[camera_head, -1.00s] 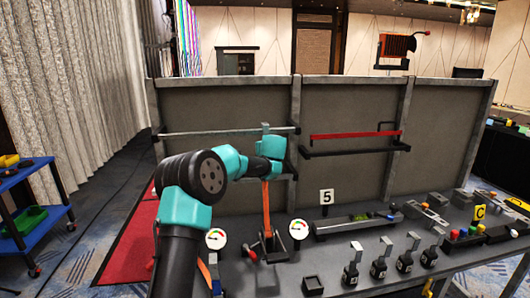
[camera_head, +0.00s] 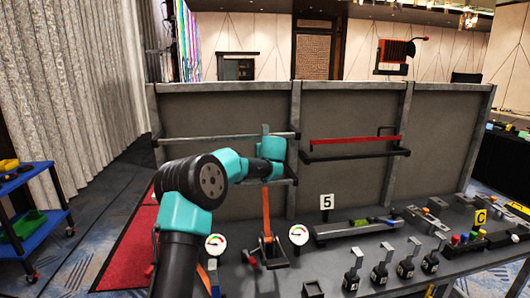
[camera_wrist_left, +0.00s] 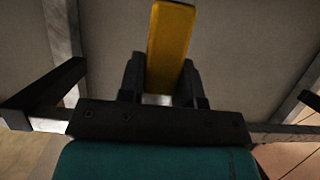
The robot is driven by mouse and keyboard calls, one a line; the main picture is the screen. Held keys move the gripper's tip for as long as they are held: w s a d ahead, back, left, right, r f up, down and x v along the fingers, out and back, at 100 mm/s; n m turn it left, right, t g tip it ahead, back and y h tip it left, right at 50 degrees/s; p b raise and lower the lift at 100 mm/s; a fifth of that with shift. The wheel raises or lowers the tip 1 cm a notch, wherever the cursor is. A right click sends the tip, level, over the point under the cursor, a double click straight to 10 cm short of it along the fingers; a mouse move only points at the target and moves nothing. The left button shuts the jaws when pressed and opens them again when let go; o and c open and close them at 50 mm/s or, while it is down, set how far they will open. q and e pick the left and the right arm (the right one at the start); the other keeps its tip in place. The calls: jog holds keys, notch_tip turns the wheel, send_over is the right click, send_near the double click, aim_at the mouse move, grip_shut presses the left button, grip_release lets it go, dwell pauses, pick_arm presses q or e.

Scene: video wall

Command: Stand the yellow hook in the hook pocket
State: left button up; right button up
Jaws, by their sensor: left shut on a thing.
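The yellow hook (camera_wrist_left: 170,45) shows in the left wrist view as a yellow bar rising from between the fingers of my left gripper (camera_wrist_left: 162,82). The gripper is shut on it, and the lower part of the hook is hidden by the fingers. In the head view my left arm reaches toward the grey panel wall, and its teal wrist hides the fingers and the hook. My right gripper is out of view.
The grey panel wall (camera_head: 350,185) carries a grey rail (camera_head: 205,137) and a red bar (camera_head: 355,140). An orange strap (camera_head: 266,210), round gauges (camera_head: 298,235), a number 5 sign (camera_head: 327,202) and several black-handled clamps (camera_head: 380,277) crowd the dark bench (camera_head: 285,282).

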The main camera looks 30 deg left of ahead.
pick_arm(q)
jog(key=shift+s, duration=0.1)
jog(key=s+d, duration=0.5)
jog(key=shift+s, duration=0.25)
dwell(1.2)
dwell(0.5)
